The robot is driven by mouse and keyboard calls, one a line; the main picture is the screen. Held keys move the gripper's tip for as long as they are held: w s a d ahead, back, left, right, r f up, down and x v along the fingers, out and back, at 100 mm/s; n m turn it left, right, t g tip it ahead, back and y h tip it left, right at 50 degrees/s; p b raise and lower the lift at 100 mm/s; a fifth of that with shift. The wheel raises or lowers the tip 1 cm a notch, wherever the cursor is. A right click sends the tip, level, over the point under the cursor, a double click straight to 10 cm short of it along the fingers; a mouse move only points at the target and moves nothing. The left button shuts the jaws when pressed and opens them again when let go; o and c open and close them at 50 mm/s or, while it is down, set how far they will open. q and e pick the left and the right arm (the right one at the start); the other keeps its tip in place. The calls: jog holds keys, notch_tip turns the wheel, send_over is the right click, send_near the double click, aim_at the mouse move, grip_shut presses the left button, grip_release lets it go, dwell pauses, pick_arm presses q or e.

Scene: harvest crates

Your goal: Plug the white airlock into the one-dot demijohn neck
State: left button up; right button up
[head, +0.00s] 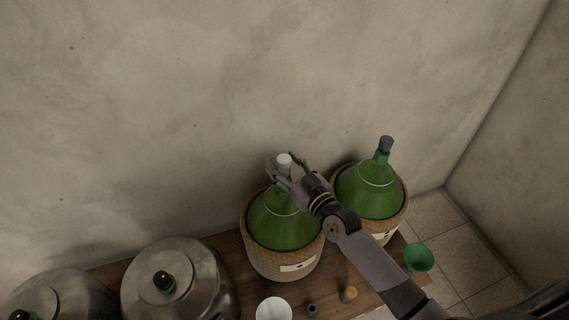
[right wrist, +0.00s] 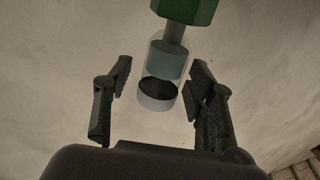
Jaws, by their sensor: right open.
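The white airlock (head: 284,160), a clear body with a white cap, stands upright at the top of the left green demijohn's neck. This demijohn (head: 283,226) sits in a wicker basket with a pale label (head: 297,267); its mark is too small to read surely. In the right wrist view the airlock (right wrist: 157,102) has its grey stem meeting the green neck (right wrist: 188,9). My right gripper (head: 285,165) is open, with its fingers (right wrist: 158,82) on either side of the airlock and gaps between. My left gripper is out of view.
A second green demijohn (head: 369,193) with a dark-capped piece (head: 386,144) in its neck stands to the right. Steel vessels (head: 180,277) stand left. A white cup (head: 273,309), dark bung (head: 312,310), cork-coloured piece (head: 348,294) and green funnel (head: 419,258) are in front.

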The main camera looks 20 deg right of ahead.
aim_at(288, 169)
jog(key=shift+s, duration=0.1)
jog(key=v, duration=0.7)
jog(key=shift+s+d, duration=0.1)
jog(key=shift+s, duration=0.05)
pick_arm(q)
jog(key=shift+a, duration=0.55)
pick_arm(e)
jog(key=shift+s+d, duration=0.1)
jog(key=shift+s, duration=0.15)
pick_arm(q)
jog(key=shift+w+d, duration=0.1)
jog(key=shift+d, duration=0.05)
